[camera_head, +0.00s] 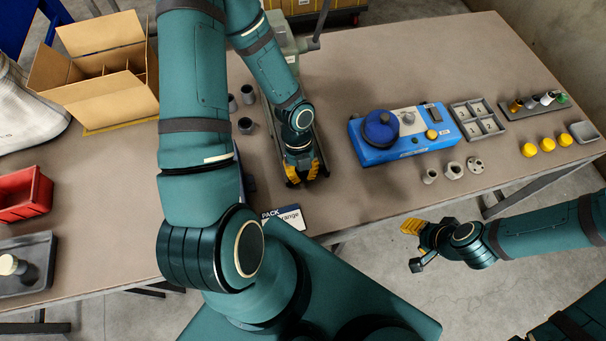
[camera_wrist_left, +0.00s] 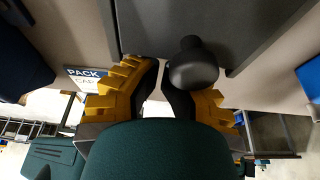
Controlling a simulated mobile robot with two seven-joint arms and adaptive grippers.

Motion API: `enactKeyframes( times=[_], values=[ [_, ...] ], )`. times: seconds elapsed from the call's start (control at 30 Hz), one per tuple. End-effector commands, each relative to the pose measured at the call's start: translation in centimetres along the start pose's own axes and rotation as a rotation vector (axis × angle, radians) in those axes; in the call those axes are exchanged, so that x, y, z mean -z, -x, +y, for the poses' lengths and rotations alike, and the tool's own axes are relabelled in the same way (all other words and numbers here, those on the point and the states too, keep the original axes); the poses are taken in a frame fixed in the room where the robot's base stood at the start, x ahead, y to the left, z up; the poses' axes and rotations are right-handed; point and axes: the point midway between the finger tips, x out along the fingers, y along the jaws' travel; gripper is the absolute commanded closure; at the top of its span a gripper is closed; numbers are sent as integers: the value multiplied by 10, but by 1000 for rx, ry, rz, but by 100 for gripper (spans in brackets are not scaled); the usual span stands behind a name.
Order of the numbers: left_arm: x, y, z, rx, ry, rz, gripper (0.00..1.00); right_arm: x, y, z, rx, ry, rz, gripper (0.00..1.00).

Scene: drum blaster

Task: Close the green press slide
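The press has a pale green body (camera_head: 285,45) at the top of the table in the head view, partly hidden behind my left arm. A long grey bed with rails (camera_head: 322,145) runs from it toward the near table edge. My left gripper (camera_head: 302,176) is over the near end of this bed, pointing down, its fingers apart. In the left wrist view a round black knob (camera_wrist_left: 193,62) overlaps the tip of the right-hand finger, beside a dark grey plate (camera_wrist_left: 225,22). I cannot tell whether they touch. My right gripper (camera_head: 413,246) is open and empty, off the table's front edge.
A blue machine with a round dome (camera_head: 380,128) stands right of the bed. Small grey cups (camera_head: 246,125) stand left of it. A PACK card (camera_head: 285,217) lies near the front edge. An open cardboard box (camera_head: 105,75) and red bin (camera_head: 24,195) are at left.

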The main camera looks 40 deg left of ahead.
Motion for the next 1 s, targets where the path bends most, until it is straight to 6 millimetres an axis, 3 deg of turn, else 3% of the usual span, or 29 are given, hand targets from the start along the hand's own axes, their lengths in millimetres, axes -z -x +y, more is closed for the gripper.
enactKeyframes(
  times=[0.2, 0.4, 1.0],
  values=[
    [-41, 19, 0, 2, 7, -2, 100, 10, 24, -9, -2, -5, 20, 53],
    [-68, 26, 1, 1, 5, -2, 100, 12, 31, -11, -1, -7, 25, 53],
    [-69, 24, -4, 0, 1, -1, 100, 12, 29, -11, -1, -7, 25, 53]
  ],
)
